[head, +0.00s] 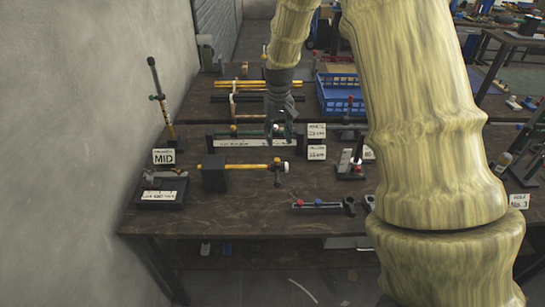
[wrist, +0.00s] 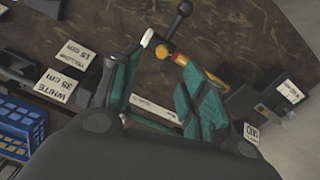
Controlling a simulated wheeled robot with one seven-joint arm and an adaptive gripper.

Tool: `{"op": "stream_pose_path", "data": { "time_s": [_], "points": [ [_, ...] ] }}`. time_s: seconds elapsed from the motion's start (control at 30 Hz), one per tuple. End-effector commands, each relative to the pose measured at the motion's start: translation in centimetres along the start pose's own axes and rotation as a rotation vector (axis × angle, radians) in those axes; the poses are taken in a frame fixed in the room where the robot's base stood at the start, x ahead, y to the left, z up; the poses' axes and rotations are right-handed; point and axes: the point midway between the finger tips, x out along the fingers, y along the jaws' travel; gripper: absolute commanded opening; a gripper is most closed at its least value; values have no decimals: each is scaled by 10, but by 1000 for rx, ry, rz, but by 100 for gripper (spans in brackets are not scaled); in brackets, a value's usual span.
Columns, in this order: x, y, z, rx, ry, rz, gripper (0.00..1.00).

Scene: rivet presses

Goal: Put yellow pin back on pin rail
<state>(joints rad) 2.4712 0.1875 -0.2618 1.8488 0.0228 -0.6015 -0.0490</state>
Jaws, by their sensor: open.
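In the wrist view the yellow pin (wrist: 180,58) shows beyond the fingertips, close to the right finger. A dark stalk with a ball knob (wrist: 184,9) is beside the white tip. My gripper (head: 277,131) is open and empty, pointing down above the bench behind the pin; its green fingers (wrist: 160,68) stand apart. The probable pin rail (head: 250,143), a long dark bar with a white label, is just behind the pin, partly covered by my gripper.
Small signs (head: 316,131) stand right of the rail, reading YELLOW 15 cm and WHITE 35 cm in the wrist view. A MID sign (head: 164,156) and an upright tool stand left. A blue crate (head: 338,93) and a rod rack are behind.

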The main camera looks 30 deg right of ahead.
Motion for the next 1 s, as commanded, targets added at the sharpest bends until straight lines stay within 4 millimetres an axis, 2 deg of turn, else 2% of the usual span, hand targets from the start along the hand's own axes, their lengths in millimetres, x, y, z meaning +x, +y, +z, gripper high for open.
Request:
{"op": "stream_pose_path", "data": {
  "time_s": [0.3,0.67,1.0],
  "points": [
    [37,-5,-1,-7,-2,1,44],
    [53,-3,-2,-4,-1,0,44],
    [85,-3,-3,-2,-2,0,44]
  ]
}}
